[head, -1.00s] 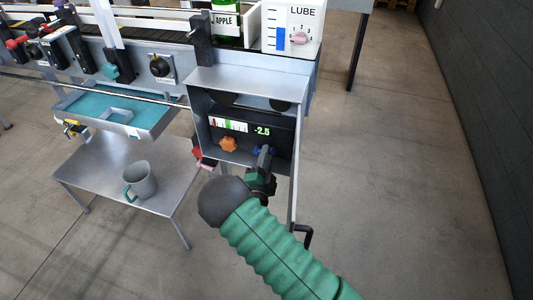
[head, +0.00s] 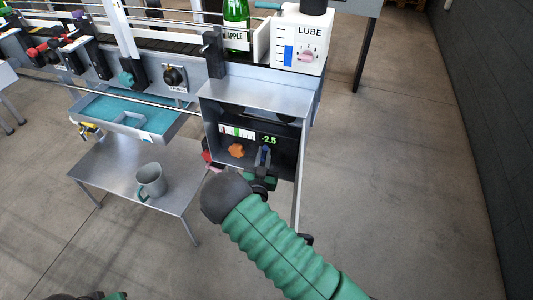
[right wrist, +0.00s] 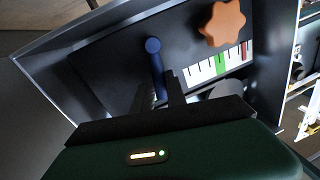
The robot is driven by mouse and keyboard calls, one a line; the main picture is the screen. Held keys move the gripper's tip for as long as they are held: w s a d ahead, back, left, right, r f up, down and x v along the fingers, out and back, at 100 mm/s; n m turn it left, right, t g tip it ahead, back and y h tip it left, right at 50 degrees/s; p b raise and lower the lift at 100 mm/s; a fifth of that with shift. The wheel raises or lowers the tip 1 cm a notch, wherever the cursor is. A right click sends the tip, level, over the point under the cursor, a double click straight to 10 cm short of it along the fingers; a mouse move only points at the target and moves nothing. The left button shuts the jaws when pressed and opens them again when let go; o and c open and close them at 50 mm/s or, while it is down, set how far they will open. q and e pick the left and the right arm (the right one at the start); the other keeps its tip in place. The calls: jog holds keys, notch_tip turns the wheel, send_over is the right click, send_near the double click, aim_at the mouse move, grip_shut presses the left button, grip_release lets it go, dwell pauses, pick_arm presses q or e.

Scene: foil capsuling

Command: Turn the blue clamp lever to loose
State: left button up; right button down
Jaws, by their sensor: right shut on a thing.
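The blue clamp lever (right wrist: 153,47) stands on the dark panel inside the open metal box, and its blue round end and shaft show in the right wrist view. In the head view the lever is mostly hidden by my right gripper (head: 263,157), which reaches into the box. The gripper's dark fingers (right wrist: 161,92) are shut on the lever, one on each side of its shaft. An orange star knob (head: 236,151) sits left of the lever, also seen in the right wrist view (right wrist: 222,23). The display above reads -2.5 (head: 269,140).
The metal box (head: 255,95) has side walls close around my right gripper. A steel table (head: 120,185) with a grey mug (head: 150,180) stands to the left. A lube unit (head: 300,40) and a green bottle (head: 236,25) are above. Open floor lies at right.

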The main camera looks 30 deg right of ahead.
jog(key=shift+w+a+r+n+p, duration=0.15)
jog(key=shift+w+r+n+p, duration=0.15)
jog(key=shift+n, duration=0.5)
jog(key=shift+w, duration=0.1)
jog(key=c, duration=1.3)
grip_release()
jog(key=shift+f, duration=0.15)
jog(key=shift+c, duration=0.2)
jog(key=shift+f, duration=0.15)
